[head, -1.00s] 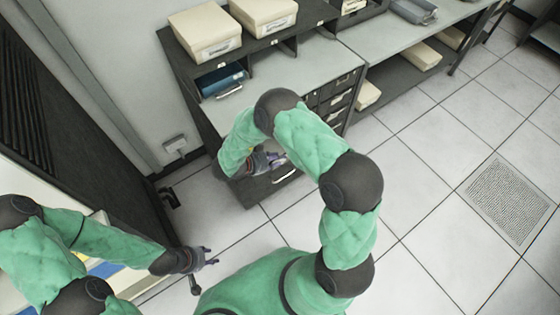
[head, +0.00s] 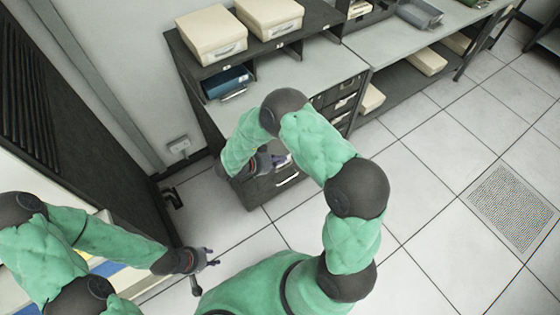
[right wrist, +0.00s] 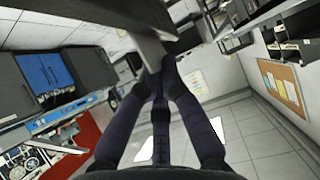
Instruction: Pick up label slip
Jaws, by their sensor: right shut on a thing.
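My right gripper (head: 284,161) is beside the front of the dark drawer cabinet (head: 257,190), close above a drawer with a pale handle. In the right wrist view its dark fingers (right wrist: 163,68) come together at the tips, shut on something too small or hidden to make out. A grey panel edge (right wrist: 143,38) is right behind the fingertips. I cannot make out a label slip with certainty in either view. My left gripper (head: 209,258) is open and empty, low over the floor at the left.
Two cream boxes (head: 213,34) and a blue binder (head: 226,81) are on the desk's shelf unit. The grey desktop (head: 300,75) is mostly bare. A dark cabinet (head: 85,130) stands at the left. The tiled floor (head: 440,180) at the right is clear.

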